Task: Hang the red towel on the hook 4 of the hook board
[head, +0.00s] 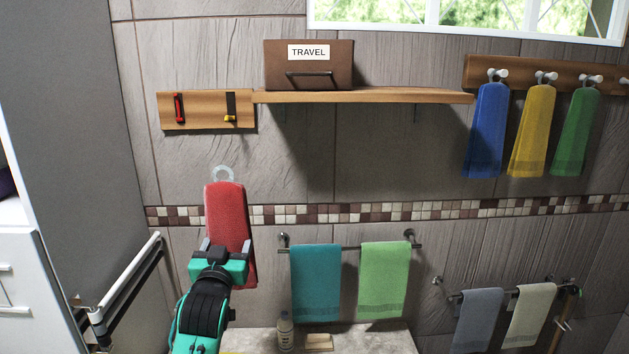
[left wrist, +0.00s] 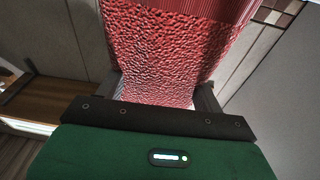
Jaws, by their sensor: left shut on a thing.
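The red towel (head: 225,205) hangs upright in my left gripper (head: 226,250), with a pale ring loop at its top. The left gripper is shut on the towel's lower middle part, in front of the tiled wall. The left wrist view shows the red towel (left wrist: 170,55) between the fingers. The hook board (head: 530,74) is on the wall at the upper right, with white pegs. A blue towel (head: 486,130), a yellow towel (head: 532,130) and a green towel (head: 576,132) hang from its first three pegs. Another peg (head: 624,81) shows at the right picture edge, partly cut off. My right gripper is out of view.
A wooden shelf (head: 400,96) with a brown TRAVEL box (head: 309,68) juts out between the towel and the board. A small wooden board (head: 206,110) is at left. A rail (head: 350,247) with teal and light green towels is lower. A bottle (head: 285,330) stands below.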

